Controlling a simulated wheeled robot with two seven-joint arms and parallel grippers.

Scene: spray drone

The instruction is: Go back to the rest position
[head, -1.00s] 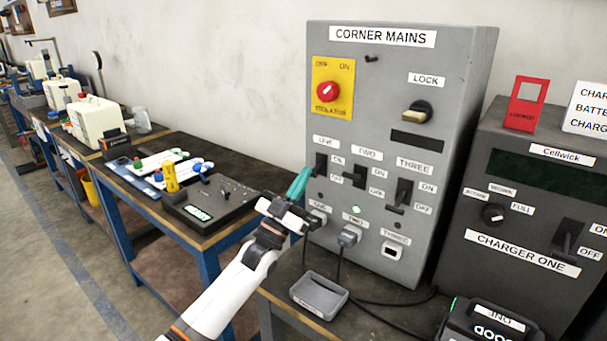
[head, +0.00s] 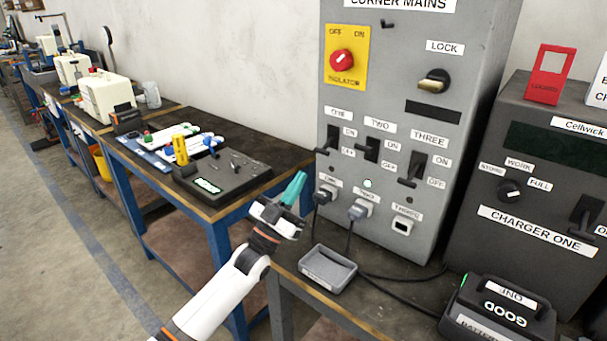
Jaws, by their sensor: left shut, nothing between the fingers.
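My left gripper (head: 291,190) shows in the middle of the head view, its teal fingertips shut with nothing between them. It is in the air in front of the lower left of the grey Corner Mains box (head: 392,130), beside the left plugs. I cannot tell whether it touches anything. My left arm reaches up to it from the bottom edge. My right gripper is not in view.
A grey tray (head: 328,268) lies on the near bench below the gripper. Cables run from the plugs across the bench. A battery (head: 497,312) marked GOOD sits in front of Charger One (head: 535,190). A workbench with a tool board (head: 222,176) stands at left. Floor is open at left.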

